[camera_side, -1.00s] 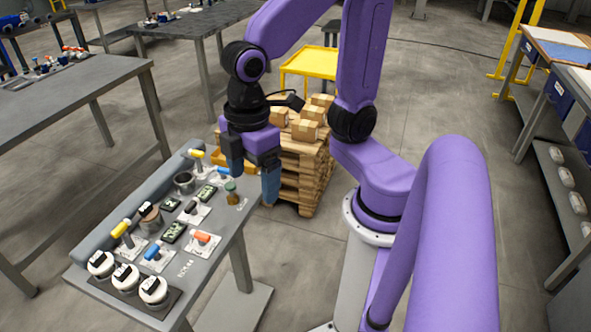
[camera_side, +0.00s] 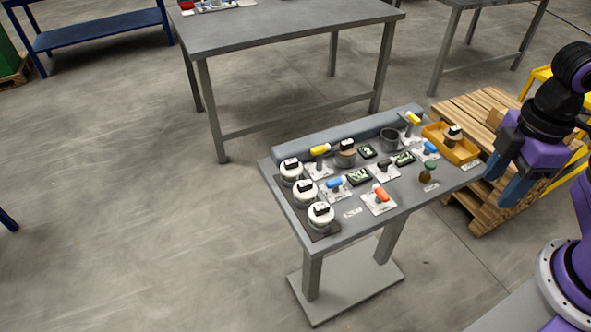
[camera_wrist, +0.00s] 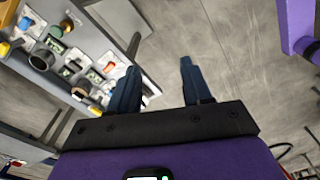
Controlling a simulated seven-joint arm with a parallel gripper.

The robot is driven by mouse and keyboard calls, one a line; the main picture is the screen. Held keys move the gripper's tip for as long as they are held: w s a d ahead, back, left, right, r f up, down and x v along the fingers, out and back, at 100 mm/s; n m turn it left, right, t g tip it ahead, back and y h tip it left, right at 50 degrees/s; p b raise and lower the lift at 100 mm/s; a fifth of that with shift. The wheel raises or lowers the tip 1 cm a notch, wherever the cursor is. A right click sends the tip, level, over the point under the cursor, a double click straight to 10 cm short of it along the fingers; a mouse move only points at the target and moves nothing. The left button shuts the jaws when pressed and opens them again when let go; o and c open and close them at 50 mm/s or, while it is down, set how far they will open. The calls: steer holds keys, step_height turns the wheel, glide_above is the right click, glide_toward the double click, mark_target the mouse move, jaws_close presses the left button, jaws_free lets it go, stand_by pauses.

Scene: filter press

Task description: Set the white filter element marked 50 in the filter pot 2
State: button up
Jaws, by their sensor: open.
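Three white filter elements with black labels stand in a row at the left end of the grey bench in the side view: back (camera_side: 291,169), middle (camera_side: 305,192) and front (camera_side: 321,214). Their numbers are too small to read. An open grey pot (camera_side: 389,139) stands toward the back right, and it also shows in the wrist view (camera_wrist: 41,57). Another pot (camera_side: 345,154) has a tan element with a dark label in it. I cannot read which is pot 2. My gripper (camera_side: 506,178) is open and empty, right of the bench; its fingers also show in the wrist view (camera_wrist: 158,74).
Valves with yellow (camera_side: 320,150), blue (camera_side: 334,183) and orange (camera_side: 381,192) handles stand between small displays. A yellow tray (camera_side: 464,153) at the right end holds a tan element (camera_side: 453,135). A pallet (camera_side: 470,110) is behind.

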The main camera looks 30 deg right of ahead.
steer(key=w+a+r+n, duration=0.1)
steer(key=w+a+r, duration=0.1)
steer(key=w+a, duration=0.75)
steer(key=n, duration=0.4)
glide_above(291, 161)
step_height(291, 161, down, 6)
steer(key=f, duration=1.1)
steer(key=shift+s+d+f, duration=0.15)
steer(key=shift+s+f, duration=0.05)
steer(key=shift+f, duration=0.2)
steer(key=shift+w+f, duration=0.15)
steer(key=shift+f, duration=2.55)
jaws_close()
